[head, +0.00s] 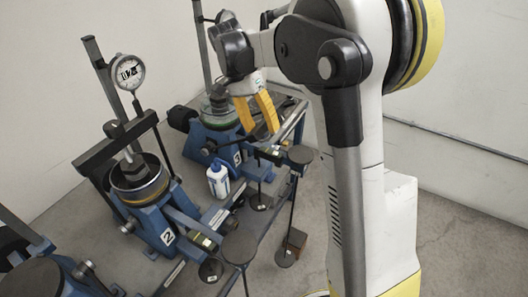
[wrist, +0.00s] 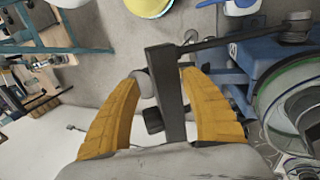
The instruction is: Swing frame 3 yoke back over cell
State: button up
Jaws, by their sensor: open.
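Frame 3 (head: 237,158) is a blue stand at the back of the bench, marked with a 3. Its round cell (head: 216,108) has a green rim and looks uncovered from above; the cell also shows at the right edge of the wrist view (wrist: 300,112). My gripper (head: 260,128) is open with its yellow fingers pointing down, to the right of the cell. In the wrist view the open fingers (wrist: 165,75) stand either side of a dark bar, which looks like frame 3's yoke (wrist: 172,95). A thin arm runs from its top to the right. Contact cannot be told.
Frame 2 (head: 167,237) stands nearer, with a dial gauge (head: 128,72) on top and its dark yoke over its cell. A white and blue bottle (head: 218,181) stands between the frames. Hanging weights (head: 285,257) are along the bench's right side. Open floor lies to the right.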

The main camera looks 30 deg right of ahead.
jog(key=v, duration=0.5)
jog(key=shift+d+r+p, duration=0.1)
jog(key=shift+r+p, duration=0.05)
jog(key=shift+p, duration=0.25)
jog(key=s+n+t, duration=0.1)
jog(key=s+a+n+b, duration=0.1)
jog(key=s, duration=0.1)
jog(key=shift+s+a+r+t, duration=0.1)
jog(key=shift+s+r+t, duration=0.1)
jog(key=shift+t, duration=0.2)
jog(key=shift+s+a+n+t+b, duration=0.15)
jog(key=shift+s+n+t+b, duration=0.15)
jog(key=shift+s+b, duration=0.05)
jog(key=s+a+f+n+t+y+b, duration=0.1)
jog(key=s+a+f+n+t+b, duration=0.2)
jog(key=s, duration=0.6)
jog(key=shift+s+a+n+t+y, duration=0.3)
jog(key=shift+s+a+n+t, duration=0.1)
jog(key=shift+n+t, duration=0.65)
jog(key=shift+f, duration=0.1)
